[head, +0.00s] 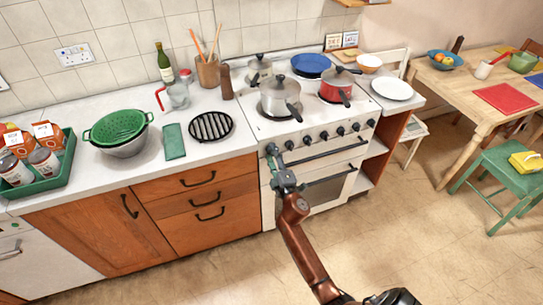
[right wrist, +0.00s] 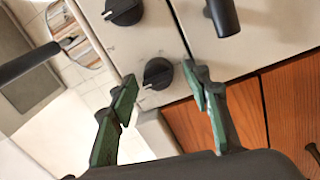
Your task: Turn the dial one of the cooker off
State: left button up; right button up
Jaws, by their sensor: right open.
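The white cooker (head: 334,152) has a row of black dials along its front, one of them here (head: 306,140). My right gripper (head: 272,152) is at the left end of this row and hides the leftmost dial in the head view. In the right wrist view my right gripper (right wrist: 159,77) is open, with green pads on its fingers. The end dial (right wrist: 157,73) shows between the two fingertips, with a gap on both sides. A second dial (right wrist: 123,10) lies beyond it. My left gripper is not in view.
A dark oven handle (head: 322,151) runs below the dials. A grey pot (head: 277,98) has its handle pointing towards the front. A red pot (head: 336,90) stands to its right. Wooden drawers (head: 197,190) adjoin the cooker on the left. The floor in front is clear.

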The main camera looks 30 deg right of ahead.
jog(key=v, duration=1.2)
jog(key=shift+f, duration=0.1)
